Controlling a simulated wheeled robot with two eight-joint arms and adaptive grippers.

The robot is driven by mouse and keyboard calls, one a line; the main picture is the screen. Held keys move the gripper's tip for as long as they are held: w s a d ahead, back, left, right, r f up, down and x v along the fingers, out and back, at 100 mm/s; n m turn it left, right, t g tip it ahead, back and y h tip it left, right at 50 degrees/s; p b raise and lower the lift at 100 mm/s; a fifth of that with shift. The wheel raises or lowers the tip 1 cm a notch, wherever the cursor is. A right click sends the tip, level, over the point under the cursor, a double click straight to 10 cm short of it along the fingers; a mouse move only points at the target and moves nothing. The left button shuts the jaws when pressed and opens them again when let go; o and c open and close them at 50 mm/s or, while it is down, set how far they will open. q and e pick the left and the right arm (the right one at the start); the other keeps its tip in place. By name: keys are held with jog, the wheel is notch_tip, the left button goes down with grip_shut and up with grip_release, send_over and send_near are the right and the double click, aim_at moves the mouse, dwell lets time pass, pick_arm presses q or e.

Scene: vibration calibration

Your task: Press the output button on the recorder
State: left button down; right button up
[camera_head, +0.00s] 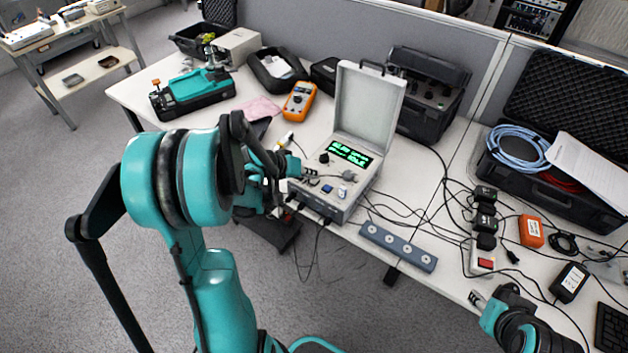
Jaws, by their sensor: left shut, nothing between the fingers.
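The recorder (318,203) is a grey box with its lid (367,103) raised and a lit green display (350,154). Its top panel carries a black knob (324,158), a blue button (327,188) and a pale knob (342,191). I cannot read which control is the output button. My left gripper (309,173) is shut and empty, over the left part of the panel, close to the controls. Whether it touches the panel I cannot tell. My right gripper (477,298) is low at the right, by the table's front edge, away from the recorder; its fingers are too small to judge.
An orange multimeter (299,101) stands behind. Black adapters (485,208), an orange box (531,231) and an open black case (560,195) with blue cable are at the right.

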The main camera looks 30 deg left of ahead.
aim_at(312, 182)
pick_arm(q)
jog(key=shift+f, duration=0.1)
dwell(0.4)
jog(key=shift+f+b, duration=0.4)
jog(key=shift+b, duration=0.05)
jog(key=shift+r, duration=0.1)
jog(key=shift+r+p, duration=0.35)
jog(key=shift+r, duration=0.1)
notch_tip(312, 182, up, 6)
jog(key=p, duration=0.5)
